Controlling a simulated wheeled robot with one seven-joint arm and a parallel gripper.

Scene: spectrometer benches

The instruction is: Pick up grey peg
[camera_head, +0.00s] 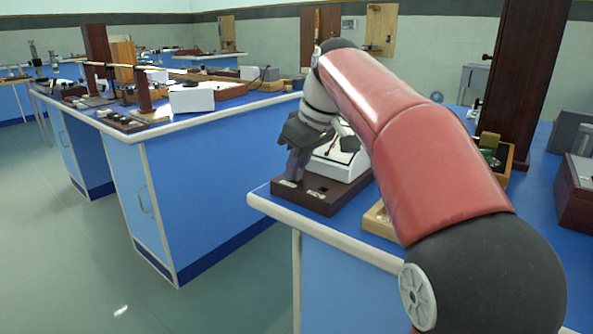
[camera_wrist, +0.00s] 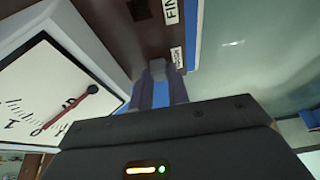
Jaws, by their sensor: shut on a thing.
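My gripper (camera_head: 291,174) points down over the left end of a dark brown block (camera_head: 325,204). In the wrist view my gripper (camera_wrist: 160,80) is shut on the grey peg (camera_wrist: 166,72), which shows between the fingertips. The peg is at the labelled end of the brown block (camera_wrist: 113,22); I cannot tell whether it is still seated in the block or just lifted. In the head view the fingers hide the peg. A dark square hole shows in the block farther along.
A white meter (camera_wrist: 50,90) with a red needle stands right beside the block and close to my fingers. The bench edge (camera_head: 280,209) is just left of the block. A wooden tray (camera_head: 380,221) lies under my arm. Another blue bench (camera_head: 200,190) stands left across the aisle.

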